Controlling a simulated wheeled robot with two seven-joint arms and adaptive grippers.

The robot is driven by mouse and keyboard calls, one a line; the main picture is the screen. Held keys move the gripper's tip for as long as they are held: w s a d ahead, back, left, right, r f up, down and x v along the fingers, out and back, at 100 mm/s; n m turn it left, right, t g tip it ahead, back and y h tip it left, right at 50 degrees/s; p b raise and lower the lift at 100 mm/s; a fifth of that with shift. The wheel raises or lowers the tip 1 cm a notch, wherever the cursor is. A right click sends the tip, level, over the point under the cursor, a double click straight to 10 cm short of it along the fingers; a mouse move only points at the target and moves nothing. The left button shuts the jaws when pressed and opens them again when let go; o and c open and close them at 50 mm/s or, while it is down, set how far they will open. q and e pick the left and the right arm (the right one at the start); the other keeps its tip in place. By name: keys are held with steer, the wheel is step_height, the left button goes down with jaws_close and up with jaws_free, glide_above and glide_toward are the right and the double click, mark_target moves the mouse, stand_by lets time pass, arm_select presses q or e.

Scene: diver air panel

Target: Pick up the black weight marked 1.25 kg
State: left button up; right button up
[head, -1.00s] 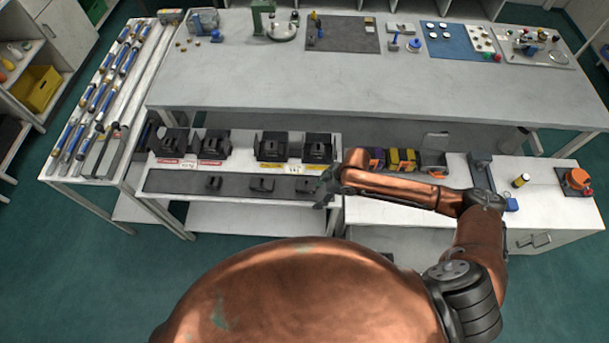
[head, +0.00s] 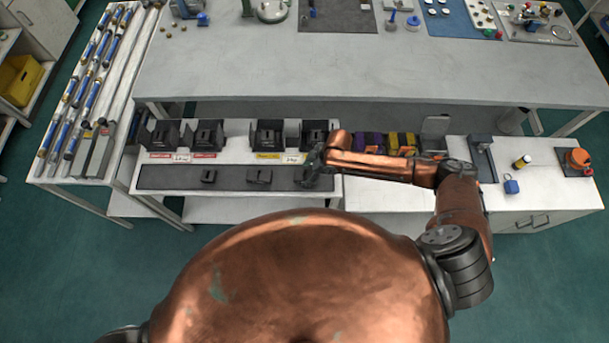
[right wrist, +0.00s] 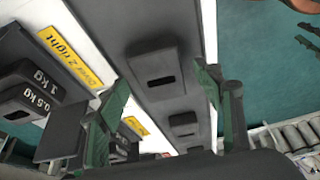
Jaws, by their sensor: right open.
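Several small black weights lie in a row on a dark strip (head: 232,181) at the front of the white shelf. In the head view I see the left one (head: 209,177), the middle one (head: 260,176) and, partly hidden by my gripper, the right one. My right gripper (head: 308,174) is over the strip's right end. In the right wrist view its green fingers (right wrist: 160,95) are open and empty. The nearest weight (right wrist: 153,66) shows beyond and between them, with others further off. I cannot read 1.25 kg on any weight. My left gripper is out of view.
Larger black blocks (head: 208,136) stand behind the strip, with red and yellow labels in front. In the wrist view, black blocks marked 1 kg and 0.5 kg (right wrist: 32,92) stand left, near a yellow Diver 2 right label (right wrist: 70,55). Purple and yellow items (head: 385,143) are to the right.

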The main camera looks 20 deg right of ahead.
steer(key=shift+a+f, duration=0.15)
steer(key=shift+f, duration=0.15)
steer(key=shift+c, duration=0.3)
jaws_close()
stand_by(0.3)
steer(key=shift+w+r, duration=0.15)
